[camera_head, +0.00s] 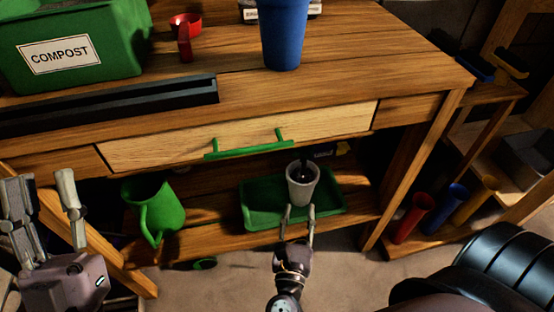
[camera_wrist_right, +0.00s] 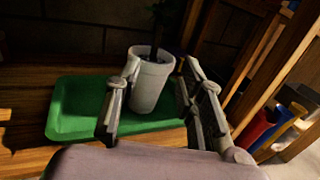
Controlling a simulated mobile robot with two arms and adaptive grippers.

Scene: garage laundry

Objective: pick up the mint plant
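The plant is in a pale grey-white pot (camera_head: 302,186) on a green tray (camera_head: 258,217) on the workbench's lower shelf. Dark stems rise from the pot; its leaves are mostly lost in shadow. The pot stands upright and also shows in the right wrist view (camera_wrist_right: 152,85). My right gripper (camera_head: 299,212) is open in front of the pot, one finger toward each side; it shows in the right wrist view too (camera_wrist_right: 160,80). The left finger overlaps the pot's edge there; I cannot tell whether it touches. My left gripper (camera_head: 45,190) is open and empty at the far left.
A green watering can (camera_head: 160,212) stands left of the tray. The drawer with a green handle (camera_head: 248,149) and the benchtop overhang the shelf. A bench leg (camera_head: 412,170) is to the right. A compost bin (camera_head: 75,45) and blue cup (camera_head: 283,35) stand on top.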

